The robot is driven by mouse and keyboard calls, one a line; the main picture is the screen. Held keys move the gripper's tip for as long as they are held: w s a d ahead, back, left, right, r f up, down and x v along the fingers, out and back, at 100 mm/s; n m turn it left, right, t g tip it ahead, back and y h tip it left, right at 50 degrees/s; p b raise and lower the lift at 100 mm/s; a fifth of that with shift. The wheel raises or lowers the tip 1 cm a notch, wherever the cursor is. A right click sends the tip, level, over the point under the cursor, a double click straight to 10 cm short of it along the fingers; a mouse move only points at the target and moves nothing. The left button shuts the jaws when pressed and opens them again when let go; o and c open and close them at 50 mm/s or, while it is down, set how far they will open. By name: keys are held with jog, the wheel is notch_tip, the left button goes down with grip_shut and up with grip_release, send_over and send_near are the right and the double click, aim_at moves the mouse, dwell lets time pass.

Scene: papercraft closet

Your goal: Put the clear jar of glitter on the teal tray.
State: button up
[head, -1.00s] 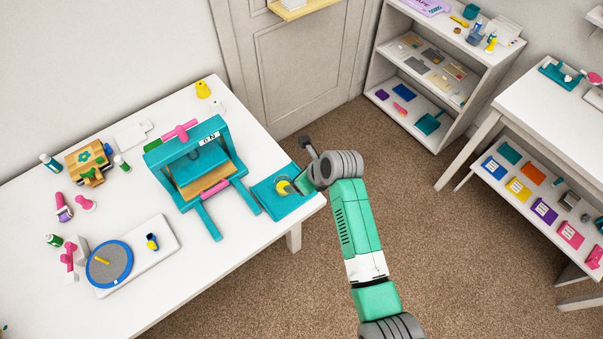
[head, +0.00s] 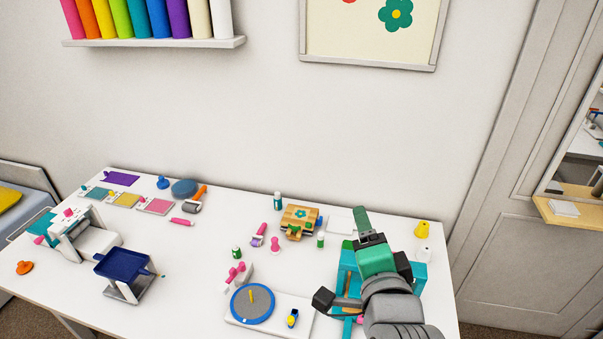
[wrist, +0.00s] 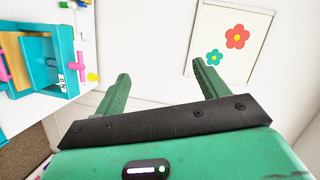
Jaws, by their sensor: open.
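My gripper (wrist: 160,72) is open and empty; its green fingers point towards the wall and the framed flower picture in the wrist view. In the head view the gripper (head: 362,222) is raised over the right part of the white table. The teal press (head: 419,273) is partly behind my arm; it also shows at the left of the wrist view (wrist: 62,50). I cannot make out the teal tray or the clear jar of glitter now; the front right of the table is covered by my arm or out of the picture.
A wooden box (head: 299,217), a blue-rimmed turntable (head: 252,304) and a navy tray (head: 122,264) lie further left. The white table (head: 190,270) has bare patches between them.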

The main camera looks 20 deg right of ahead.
jog(key=s+a+r+n+t+y, duration=0.2)
jog(key=a+r+n+t, duration=0.3)
jog(key=a+r+n, duration=0.75)
jog(key=s+a+r+n+t+y, duration=0.3)
jog(key=s+a+r+n, duration=0.3)
jog(key=s+a+r, duration=0.3)
jog(key=a+r+t, duration=0.1)
jog(key=a+r, duration=0.3)
jog(key=shift+s+r+t+y, duration=0.2)
jog(key=shift+r+t+y, duration=0.1)
jog(key=shift+t, duration=0.1)
jog(key=shift+d, duration=0.1)
notch_tip(320, 180, up, 18)
jog(key=p, duration=1.8)
